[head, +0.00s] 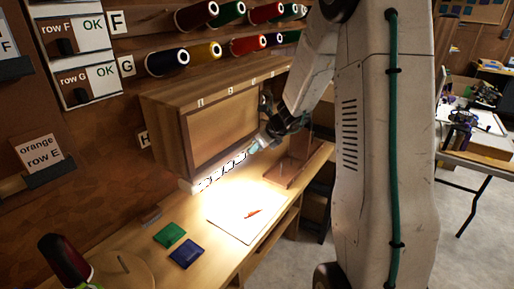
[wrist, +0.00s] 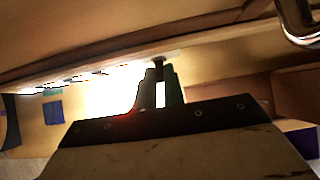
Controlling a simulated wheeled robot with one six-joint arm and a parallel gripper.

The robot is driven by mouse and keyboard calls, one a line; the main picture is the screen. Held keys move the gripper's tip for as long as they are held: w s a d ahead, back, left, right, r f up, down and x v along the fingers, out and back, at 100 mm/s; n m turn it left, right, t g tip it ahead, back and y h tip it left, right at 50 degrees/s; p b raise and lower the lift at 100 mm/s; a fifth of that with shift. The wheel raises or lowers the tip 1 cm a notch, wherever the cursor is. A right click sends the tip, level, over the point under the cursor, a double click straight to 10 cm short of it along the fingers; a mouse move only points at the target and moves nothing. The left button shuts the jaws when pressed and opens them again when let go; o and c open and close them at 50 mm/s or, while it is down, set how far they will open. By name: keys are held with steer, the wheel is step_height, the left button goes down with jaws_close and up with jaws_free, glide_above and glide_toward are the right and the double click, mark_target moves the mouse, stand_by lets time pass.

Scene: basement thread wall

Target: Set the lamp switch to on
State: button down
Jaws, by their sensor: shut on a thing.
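The lamp (head: 222,171) is a strip under the front edge of the wooden cabinet. It is lit and throws bright light on the desk. My gripper (head: 254,146) is at the right end of the strip, under the cabinet's lower edge. In the wrist view my gripper's fingers (wrist: 160,72) close at their tips on a small dark piece, the lamp switch (wrist: 160,61), under the cabinet. The fingers hide most of the switch, and its exact position cannot be read. In the head view the switch is hidden by my gripper.
The wooden cabinet (head: 222,115) hangs close above my gripper. Below, the desk (head: 146,232) holds a white sheet (head: 236,226), a green pad (head: 169,235) and a blue pad (head: 187,253). Thread spools (head: 167,62) hang above. A table (head: 482,155) stands at right.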

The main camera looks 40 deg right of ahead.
steer(key=c, duration=1.5)
jaws_free()
steer(key=v, duration=0.7)
steer(key=shift+s+d+r, duration=0.1)
steer(key=shift+s+r, duration=0.1)
steer(key=shift+r, duration=0.1)
